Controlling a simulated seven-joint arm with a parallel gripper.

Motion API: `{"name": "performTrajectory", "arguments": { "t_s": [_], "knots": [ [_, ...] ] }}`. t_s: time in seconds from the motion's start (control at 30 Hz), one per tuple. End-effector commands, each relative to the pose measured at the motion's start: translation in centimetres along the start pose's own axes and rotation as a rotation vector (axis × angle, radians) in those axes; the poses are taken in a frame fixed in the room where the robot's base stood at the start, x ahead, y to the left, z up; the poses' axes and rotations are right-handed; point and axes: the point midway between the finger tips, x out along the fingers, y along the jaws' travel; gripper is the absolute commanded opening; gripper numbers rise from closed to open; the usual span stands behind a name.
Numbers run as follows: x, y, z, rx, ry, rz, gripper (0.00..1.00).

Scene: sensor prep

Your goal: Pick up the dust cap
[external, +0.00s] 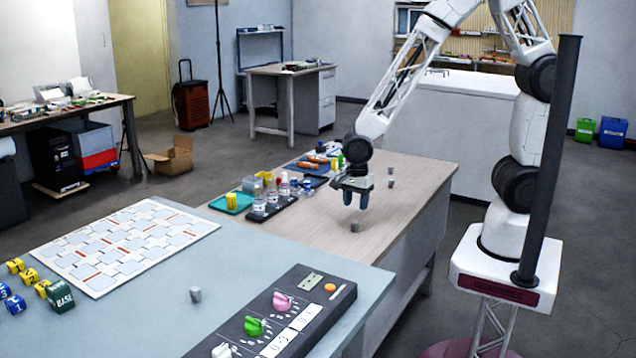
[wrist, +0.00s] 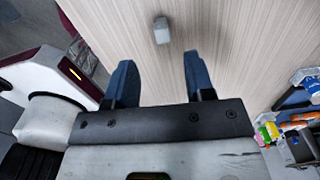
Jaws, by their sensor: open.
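A small grey cap-like piece (external: 355,226), which looks like the dust cap, stands on the wooden table just below my gripper (external: 356,200). In the wrist view a grey piece (wrist: 161,31), apparently the same one, lies beyond and between the blue fingertips. My gripper is open and empty in the wrist view (wrist: 158,66), its fingers pointing down above the table and apart from the piece.
A dark rack of small bottles (external: 270,208) and a teal tray (external: 231,203) with a yellow item stand left of my gripper. A black panel with coloured knobs (external: 283,318) and a white board (external: 125,243) lie on the front table. The wood around the nearest piece is clear.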

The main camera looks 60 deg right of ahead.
Motion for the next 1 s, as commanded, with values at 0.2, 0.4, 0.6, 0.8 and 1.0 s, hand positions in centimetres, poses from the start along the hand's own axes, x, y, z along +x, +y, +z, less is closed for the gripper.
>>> {"name": "performTrajectory", "arguments": {
  "t_s": [0.2,0.4,0.6,0.8,1.0],
  "knots": [
    [1.5,0.0,0.0,0.000,0.000,0.001,0.49],
    [2.4,0.0,0.0,-0.001,0.000,0.000,0.49],
    [2.4,0.0,0.0,-0.001,0.000,0.000,0.49],
    [2.7,0.0,0.0,-0.001,0.000,0.000,0.49],
    [4.0,-0.1,0.1,-0.001,0.001,0.002,0.49]
  ]
}}
